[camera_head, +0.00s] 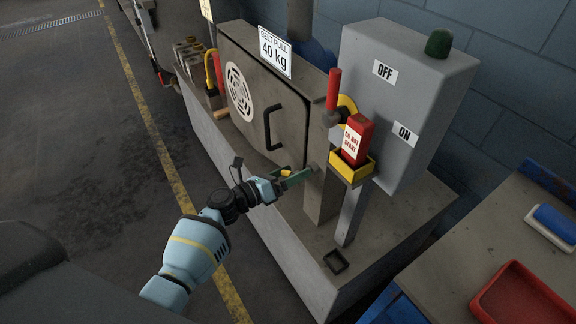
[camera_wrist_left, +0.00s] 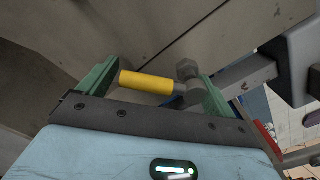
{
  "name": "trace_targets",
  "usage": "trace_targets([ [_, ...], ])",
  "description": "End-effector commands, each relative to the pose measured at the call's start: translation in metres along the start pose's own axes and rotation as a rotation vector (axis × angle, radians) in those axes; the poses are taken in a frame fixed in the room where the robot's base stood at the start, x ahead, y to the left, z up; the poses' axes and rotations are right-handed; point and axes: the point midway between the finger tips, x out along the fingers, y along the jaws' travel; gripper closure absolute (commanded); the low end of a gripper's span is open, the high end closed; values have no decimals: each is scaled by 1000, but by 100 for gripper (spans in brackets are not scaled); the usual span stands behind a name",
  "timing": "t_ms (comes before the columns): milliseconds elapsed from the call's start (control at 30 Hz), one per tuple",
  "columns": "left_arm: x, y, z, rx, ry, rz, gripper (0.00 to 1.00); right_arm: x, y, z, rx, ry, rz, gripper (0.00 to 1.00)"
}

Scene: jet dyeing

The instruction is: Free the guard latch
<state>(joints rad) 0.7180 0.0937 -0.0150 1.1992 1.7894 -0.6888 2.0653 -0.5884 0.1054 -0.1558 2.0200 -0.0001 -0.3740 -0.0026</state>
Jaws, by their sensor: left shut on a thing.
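The guard latch shows in the left wrist view as a short yellow grip (camera_wrist_left: 147,82) on a grey metal pivot with a bolt head (camera_wrist_left: 187,69). My left gripper (camera_head: 296,178) is at the lower right edge of the grey guard (camera_head: 252,108), with its green fingers shut on the latch. In the wrist view the grip lies crosswise between the two fingers. In the head view the fingers hide most of the latch; only a little yellow shows. The guard stands upright against its frame and has a black bar handle (camera_head: 270,127). My right gripper is not in view.
A grey control box (camera_head: 405,95) marked OFF and ON stands behind a red lever (camera_head: 333,88). A red "do not start" block (camera_head: 356,139) sits in a yellow holder (camera_head: 343,169) right of my gripper. A table with a red tray (camera_head: 517,296) is at lower right.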

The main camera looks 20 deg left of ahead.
Motion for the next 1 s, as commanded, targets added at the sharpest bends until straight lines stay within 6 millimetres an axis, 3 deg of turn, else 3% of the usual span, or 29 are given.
trace_targets([
  [500, 1, -7, -15, -492, -3, -4, 50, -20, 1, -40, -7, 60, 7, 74],
  [1000, 1, -14, -29, -846, -1, -3, 50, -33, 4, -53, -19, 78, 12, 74],
])
